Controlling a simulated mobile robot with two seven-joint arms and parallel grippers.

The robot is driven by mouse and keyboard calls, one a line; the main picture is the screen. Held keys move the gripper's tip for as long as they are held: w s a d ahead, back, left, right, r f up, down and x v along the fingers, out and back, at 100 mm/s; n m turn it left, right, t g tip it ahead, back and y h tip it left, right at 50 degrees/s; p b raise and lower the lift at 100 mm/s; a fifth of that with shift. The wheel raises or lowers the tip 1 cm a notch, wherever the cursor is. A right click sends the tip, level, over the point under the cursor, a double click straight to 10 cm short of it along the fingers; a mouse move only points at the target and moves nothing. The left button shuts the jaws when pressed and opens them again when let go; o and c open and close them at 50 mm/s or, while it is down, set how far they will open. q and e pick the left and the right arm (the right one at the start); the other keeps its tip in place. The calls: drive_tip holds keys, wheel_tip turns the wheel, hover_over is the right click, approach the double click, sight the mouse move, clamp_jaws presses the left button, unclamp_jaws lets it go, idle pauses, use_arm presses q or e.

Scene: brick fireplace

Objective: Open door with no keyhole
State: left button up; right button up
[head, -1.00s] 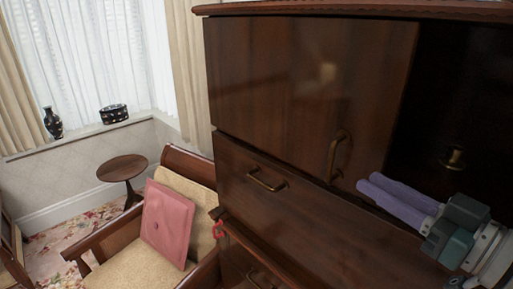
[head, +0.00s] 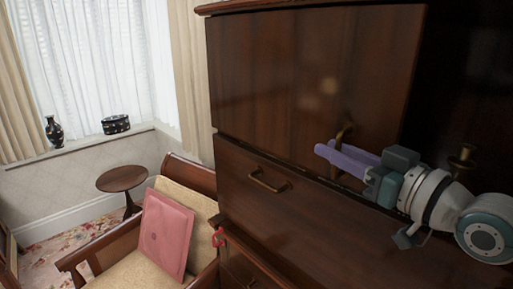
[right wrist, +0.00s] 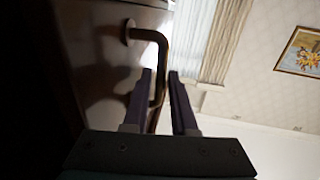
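The dark wooden cabinet has an upper door (head: 300,75), which looks shut and shows no keyhole. Its curved brass handle (head: 347,132) is near the lower right corner, partly hidden by my fingers. My right gripper (head: 330,152) is at this handle, its purple fingers pointing left across it. In the right wrist view the handle (right wrist: 150,36) runs down between the two fingers (right wrist: 160,85). Space shows beside the bar, so the fingers are around it and not closed on it. My left gripper is not in view.
Below the door is a drawer with a brass handle (head: 269,181). A small brass object (head: 462,158) stands in the dark space at right. An armchair with a pink cushion (head: 166,232) is close to the cabinet's left. A round side table (head: 122,178) stands behind it.

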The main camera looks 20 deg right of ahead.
clamp_jaws()
idle(1.2)
